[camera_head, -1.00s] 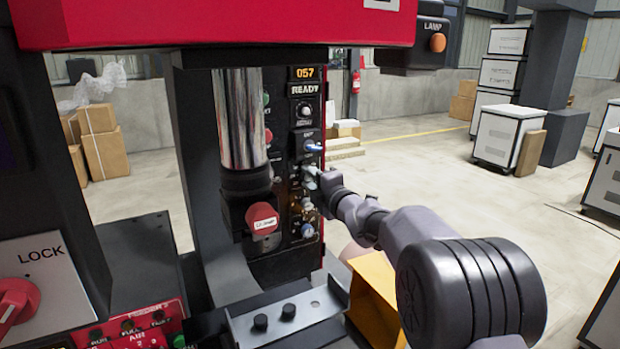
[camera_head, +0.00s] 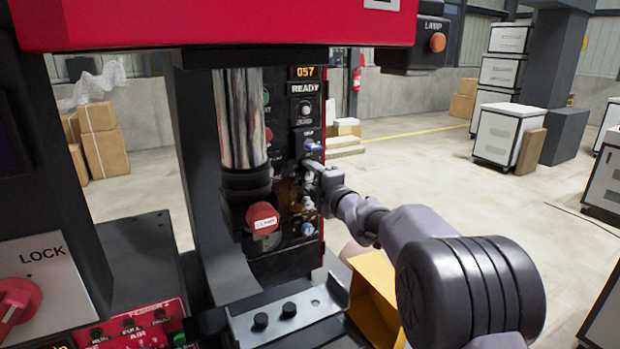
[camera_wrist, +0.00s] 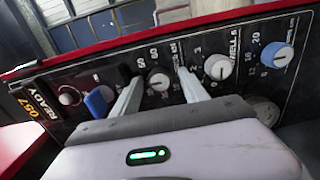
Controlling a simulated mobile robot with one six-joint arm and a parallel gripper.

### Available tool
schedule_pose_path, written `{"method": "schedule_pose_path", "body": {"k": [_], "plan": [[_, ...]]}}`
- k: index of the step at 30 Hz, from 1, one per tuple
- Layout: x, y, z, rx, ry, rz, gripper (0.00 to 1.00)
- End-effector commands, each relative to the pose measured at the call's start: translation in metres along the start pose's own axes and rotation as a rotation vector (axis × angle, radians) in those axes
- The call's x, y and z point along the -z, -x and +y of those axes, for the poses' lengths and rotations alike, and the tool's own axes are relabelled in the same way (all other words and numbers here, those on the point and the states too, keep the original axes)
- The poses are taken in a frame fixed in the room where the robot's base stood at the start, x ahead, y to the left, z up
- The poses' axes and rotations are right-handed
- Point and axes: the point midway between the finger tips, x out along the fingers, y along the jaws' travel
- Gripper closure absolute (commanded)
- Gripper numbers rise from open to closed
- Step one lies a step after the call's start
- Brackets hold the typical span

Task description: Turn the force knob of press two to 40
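Press two's control panel (camera_head: 290,262) stands behind the chrome column and shows tilted in the wrist view (camera_wrist: 105,75). A pale round knob (camera_wrist: 160,80) with a numbered scale sits between my two fingers. It appears to be the force knob, but its label is partly covered and its pointer setting is unclear. My gripper (camera_wrist: 160,77) is open, one finger on each side of the knob, with small gaps visible. In the head view my gripper (camera_head: 313,173) is at the panel's right side and hides the knob.
A DWELL knob (camera_wrist: 218,67) and a blue knob (camera_wrist: 276,55) are to the right in the wrist view. A blue switch (camera_wrist: 97,101) is close to my left finger. A red button (camera_head: 262,218) and metal bracket (camera_head: 290,312) are near the panel.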

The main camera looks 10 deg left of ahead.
Motion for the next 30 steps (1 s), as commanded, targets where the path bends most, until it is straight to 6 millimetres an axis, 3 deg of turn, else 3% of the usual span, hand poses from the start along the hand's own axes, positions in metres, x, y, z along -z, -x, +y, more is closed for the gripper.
{"method": "schedule_pose_path", "body": {"k": [6, 10, 14, 21, 25, 30], "plan": [[0.0, 0.001, 0.0, 0.0, 0.0, 0.0, 0.48], [-0.001, 0.015, 0.001, 0.001, 0.001, -0.001, 0.48], [-0.001, 0.05, 0.002, 0.001, 0.0, -0.002, 0.48], [-0.001, 0.129, 0.003, -0.001, 0.001, -0.003, 0.48], [-0.001, 0.158, 0.002, 0.0, 0.0, -0.002, 0.48], [0.0, 0.173, 0.001, 0.0, 0.0, 0.0, 0.48]]}}
